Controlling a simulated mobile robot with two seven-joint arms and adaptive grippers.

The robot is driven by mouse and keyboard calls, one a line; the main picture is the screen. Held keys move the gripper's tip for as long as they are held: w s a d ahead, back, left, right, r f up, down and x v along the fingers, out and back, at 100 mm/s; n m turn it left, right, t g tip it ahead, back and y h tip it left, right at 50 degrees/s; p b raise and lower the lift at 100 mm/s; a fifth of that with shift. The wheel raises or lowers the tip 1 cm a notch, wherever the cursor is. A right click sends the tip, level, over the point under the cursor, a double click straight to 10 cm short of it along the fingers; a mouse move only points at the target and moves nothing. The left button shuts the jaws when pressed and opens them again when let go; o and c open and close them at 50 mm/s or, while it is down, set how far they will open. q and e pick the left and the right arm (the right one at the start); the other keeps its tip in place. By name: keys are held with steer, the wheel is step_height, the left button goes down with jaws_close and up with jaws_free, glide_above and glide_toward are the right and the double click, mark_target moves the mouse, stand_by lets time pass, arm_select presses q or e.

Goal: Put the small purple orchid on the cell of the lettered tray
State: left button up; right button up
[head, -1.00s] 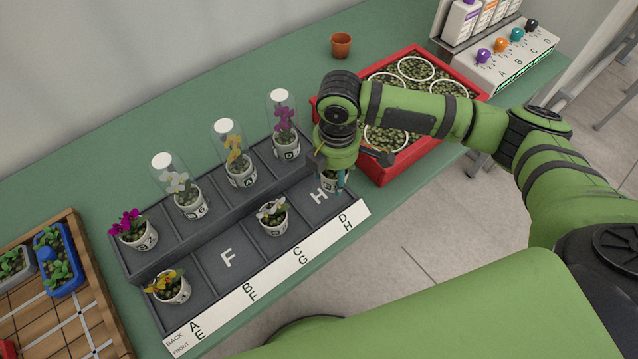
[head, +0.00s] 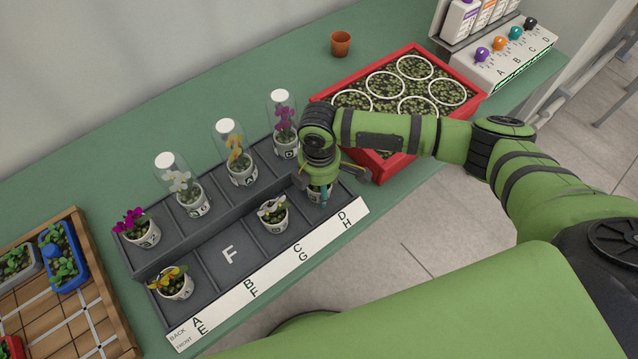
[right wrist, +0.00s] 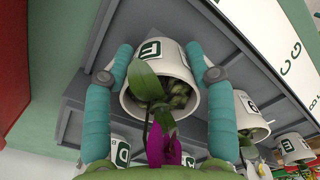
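My right gripper (head: 318,192) points down over the front-right cell of the lettered tray (head: 205,325). In the right wrist view its two teal fingers (right wrist: 160,90) press on both sides of a white labelled pot (right wrist: 160,50) with green leaves and a purple flower, the small purple orchid. I cannot tell whether the pot touches the cell floor. My left gripper is not in view.
The front row also holds a white orchid (head: 273,213) just left of my gripper and a yellow one (head: 176,283); cell F (head: 229,256) is empty. Domed orchids and an uncovered magenta one (head: 138,229) fill the back row. A red planter (head: 398,168) stands behind my wrist.

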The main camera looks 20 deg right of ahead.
steer(key=shift+o, duration=1.4)
steer(key=shift+r, duration=0.1)
step_height(320, 180, up, 12)
steer(key=shift+r+b, duration=0.1)
steer(key=shift+b, duration=0.8)
